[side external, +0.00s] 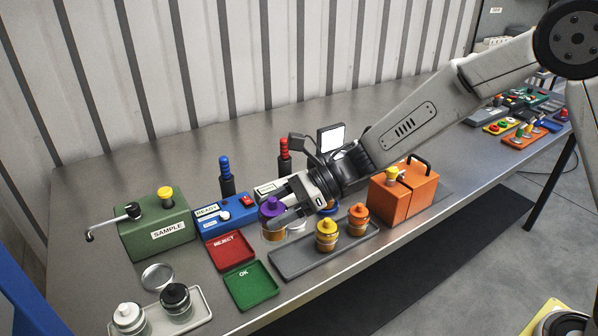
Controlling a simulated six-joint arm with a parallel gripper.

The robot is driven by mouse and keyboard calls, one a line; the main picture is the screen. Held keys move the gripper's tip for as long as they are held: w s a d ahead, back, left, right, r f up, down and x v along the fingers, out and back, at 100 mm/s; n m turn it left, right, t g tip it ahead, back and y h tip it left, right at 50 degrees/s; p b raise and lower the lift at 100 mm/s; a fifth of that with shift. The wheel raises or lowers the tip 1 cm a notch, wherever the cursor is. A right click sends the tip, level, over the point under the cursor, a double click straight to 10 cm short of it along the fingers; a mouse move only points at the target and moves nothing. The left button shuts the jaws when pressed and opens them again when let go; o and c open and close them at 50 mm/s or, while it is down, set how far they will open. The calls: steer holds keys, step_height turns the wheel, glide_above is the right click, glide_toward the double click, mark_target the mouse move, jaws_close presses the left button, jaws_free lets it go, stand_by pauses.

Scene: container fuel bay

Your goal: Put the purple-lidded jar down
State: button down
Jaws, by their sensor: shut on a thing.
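The purple-lidded jar (271,208) shows in the side external view near the middle of the metal bench. My gripper (284,208) is shut on this jar, with its fingers reaching in from the right. The grey tray (290,263) lies in front and to the right, holding a yellow-lidded jar (327,235) and an orange-lidded jar (358,219).
A red REJECT tray (231,252) and green OK tray (262,293) lie left of the grey tray. A blue box (225,216), green SAMPLE box (150,228) and orange box (405,200) stand around. A pale tray (201,308) with black- and white-lidded jars is front left.

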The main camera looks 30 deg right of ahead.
steer(key=w+a+f, duration=0.5)
steer(key=w+f, duration=0.4)
steer(key=w, duration=0.3)
steer(key=shift+w+a, duration=0.15)
steer(key=shift+f, duration=0.1)
steer(key=shift+w+a+f, duration=0.1)
steer(key=shift+w+f, duration=0.1)
steer(key=shift+f, duration=1.6)
steer(key=shift+f, duration=0.15)
jaws_free()
